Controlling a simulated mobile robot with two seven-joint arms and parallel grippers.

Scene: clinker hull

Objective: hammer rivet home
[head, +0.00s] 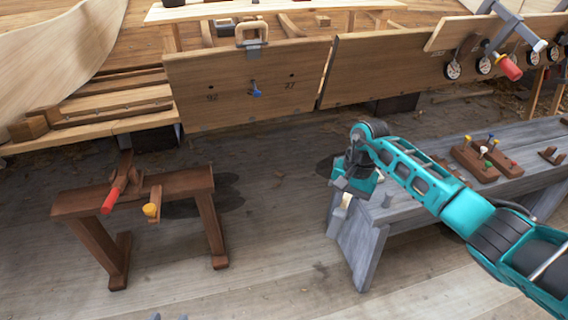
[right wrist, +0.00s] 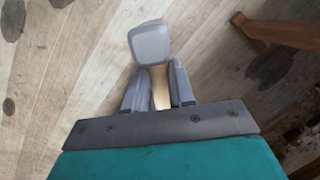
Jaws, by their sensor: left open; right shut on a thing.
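My right gripper (head: 346,192) is shut on a hammer, in front of the grey bench's left end and well short of the rivet. The hammer's pale handle (right wrist: 160,88) is between the fingers in the right wrist view, and its grey squarish head (right wrist: 150,44) lies beyond the fingertips. Only the fingertips of my left gripper (head: 169,317) show at the head view's bottom edge, apart and empty.
A brown sawhorse (head: 185,184) with red- and yellow-ended tools stands at left. A grey bench (head: 515,178) at right carries a wooden block with coloured pegs (head: 486,160). A clamp (head: 252,35) grips the plank's top edge. Clear floor lies between sawhorse and bench.

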